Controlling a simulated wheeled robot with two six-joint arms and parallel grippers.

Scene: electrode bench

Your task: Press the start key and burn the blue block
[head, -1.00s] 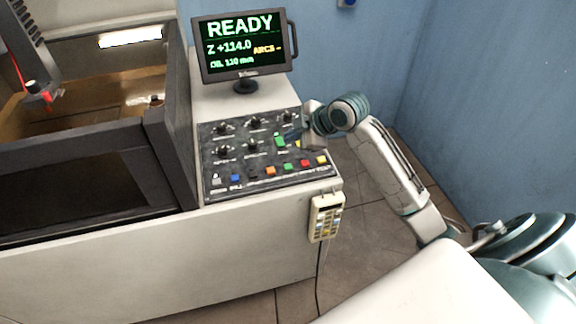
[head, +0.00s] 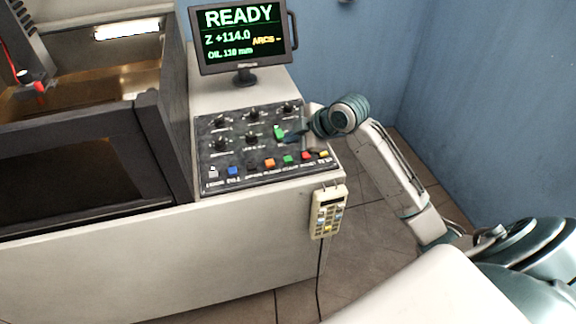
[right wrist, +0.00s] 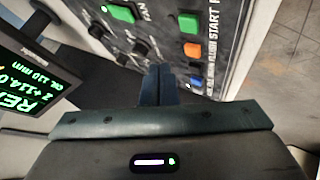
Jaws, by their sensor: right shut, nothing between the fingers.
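The control panel (head: 208,165) has a row of coloured keys along its near edge. A green key (head: 288,160) in that row sits between an orange key and a red key; it also shows in the right wrist view (right wrist: 189,20), near a START label. A larger green key (head: 279,132) lies higher on the panel. The blue block is not visible. My left gripper is out of view.
The monitor (head: 243,38) reads READY, Z +114.0, oil 110 mm. The dark-walled tank (head: 165,145) stands left of the panel, with a red-tipped tool head (head: 38,88) over it. A keypad pendant (head: 328,212) hangs on the cabinet front.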

